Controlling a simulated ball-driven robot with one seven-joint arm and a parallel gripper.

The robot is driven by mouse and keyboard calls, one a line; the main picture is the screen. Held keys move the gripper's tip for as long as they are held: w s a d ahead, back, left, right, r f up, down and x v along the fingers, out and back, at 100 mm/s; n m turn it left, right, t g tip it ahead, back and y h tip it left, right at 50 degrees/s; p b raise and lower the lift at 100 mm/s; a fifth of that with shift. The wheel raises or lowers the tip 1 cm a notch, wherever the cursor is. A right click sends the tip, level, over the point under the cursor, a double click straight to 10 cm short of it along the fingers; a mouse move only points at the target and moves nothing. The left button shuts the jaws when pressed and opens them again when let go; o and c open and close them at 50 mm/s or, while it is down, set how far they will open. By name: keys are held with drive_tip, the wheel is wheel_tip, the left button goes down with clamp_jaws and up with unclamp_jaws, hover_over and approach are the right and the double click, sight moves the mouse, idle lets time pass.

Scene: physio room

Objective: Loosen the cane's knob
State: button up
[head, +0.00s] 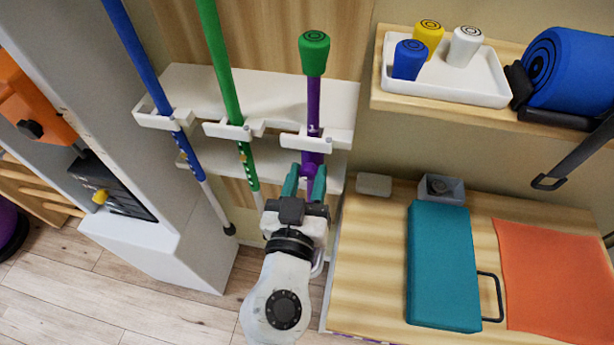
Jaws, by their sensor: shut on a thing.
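The purple cane (313,98) stands upright in the right slot of the white wall rack (262,92), with a green grip on top. My gripper (307,172) is at the cane below the upper rack shelf, its two teal fingers on either side of a purple part. This part looks like the cane's knob (308,168), and the gripper is shut on it. The fingers and wrist hide most of the knob and the cane's lower end.
A green cane (222,65) and a blue cane (140,55) stand left in the rack. A wooden table (372,270) at right carries a teal block (440,265) and an orange cloth (555,275). A shelf above holds a white tray (455,87) and a blue roll (575,70).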

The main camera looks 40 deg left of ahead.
drive_tip(key=o, duration=1)
drive_tip(key=shift+o, duration=0.2)
drive_tip(key=shift+s, duration=0.1)
drive_tip(key=b+v, duration=0.2)
drive_tip(key=v, duration=0.8)
drive_tip(key=shift+s, duration=0.25)
drive_tip(key=shift+d, duration=0.15)
